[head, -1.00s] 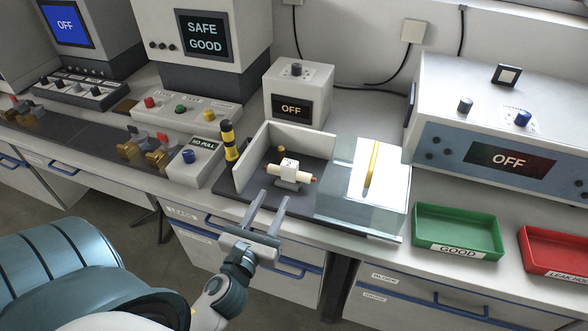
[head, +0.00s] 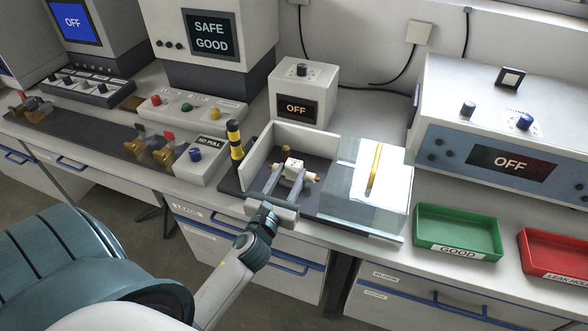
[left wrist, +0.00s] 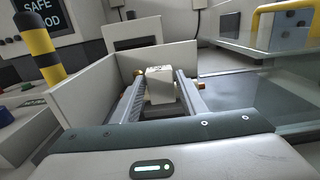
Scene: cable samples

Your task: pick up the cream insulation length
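The cream insulation length (head: 309,177) lies across a small white holder (head: 292,164) in the grey walled bay. Its right end, with a brownish tip, shows in the head view; my fingers cover much of the rest. My left gripper (head: 284,177) is over the bay, its two fingers apart and reaching in on either side of the holder. In the left wrist view the holder's pale block (left wrist: 160,86) stands between the open fingers (left wrist: 161,84), and the cream length is mostly hidden. I cannot tell whether the fingers touch it. My right gripper is not in view.
A low white wall (head: 262,158) bounds the bay, and a clear box with a yellow bar (head: 374,168) stands to its right. A yellow-and-black post (head: 235,141) is at the left. Green (head: 440,226) and red (head: 545,245) trays lie further right.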

